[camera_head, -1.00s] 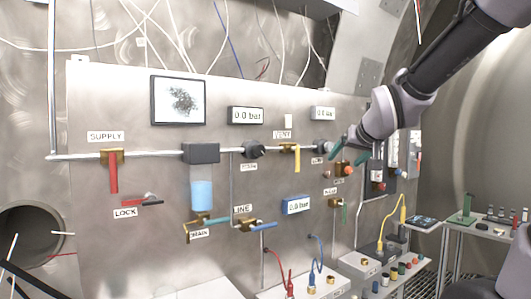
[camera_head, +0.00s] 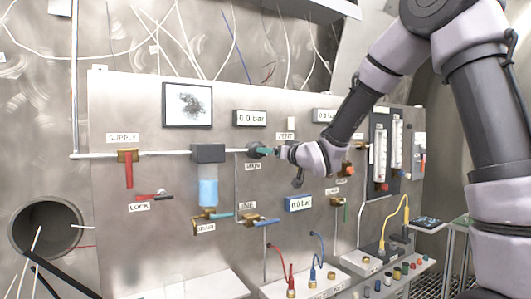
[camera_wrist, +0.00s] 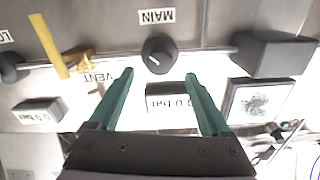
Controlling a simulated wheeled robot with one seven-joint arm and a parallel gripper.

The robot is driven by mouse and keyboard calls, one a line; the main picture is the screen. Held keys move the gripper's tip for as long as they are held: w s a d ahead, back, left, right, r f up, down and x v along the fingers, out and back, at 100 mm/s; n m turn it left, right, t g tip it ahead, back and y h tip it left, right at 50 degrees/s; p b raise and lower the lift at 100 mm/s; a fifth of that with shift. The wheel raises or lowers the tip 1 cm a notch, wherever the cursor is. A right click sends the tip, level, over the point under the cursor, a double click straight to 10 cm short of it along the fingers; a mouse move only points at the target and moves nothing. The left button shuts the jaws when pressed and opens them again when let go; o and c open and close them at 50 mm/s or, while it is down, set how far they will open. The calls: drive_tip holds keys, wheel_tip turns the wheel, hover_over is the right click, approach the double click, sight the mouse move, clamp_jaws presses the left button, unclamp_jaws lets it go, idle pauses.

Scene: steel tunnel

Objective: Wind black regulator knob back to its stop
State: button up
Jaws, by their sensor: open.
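A black round knob (camera_head: 256,152) sits on the panel's pipe above a label reading MAIN; in the wrist view, which is upside down, it shows as a black knob (camera_wrist: 159,55) with a white pointer line. My gripper (camera_head: 273,151) is just in front of and to the right of it in the head view. In the wrist view my gripper (camera_wrist: 158,75) has its two green fingers spread, with nothing between them, and the knob lies just beyond the fingertips, roughly centred. Contact is not visible. A second black knob (camera_wrist: 11,67) shows at the wrist view's left edge.
A yellow-handled VENT valve (camera_wrist: 52,48) stands beside the knob. A black block (camera_wrist: 272,54) is on its other side. Displays (camera_head: 250,118) read 0.0 bar. A red-handled SUPPLY valve (camera_head: 128,168) and a blue-filled bowl (camera_head: 208,190) are further left on the panel.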

drive_tip(key=shift+x, duration=2.4)
clamp_jaws()
drive_tip(key=shift+n, duration=0.3)
drive_tip(key=n, duration=2.5)
drive_tip(key=shift+f+n, duration=0.2)
drive_tip(key=shift+n, duration=0.2)
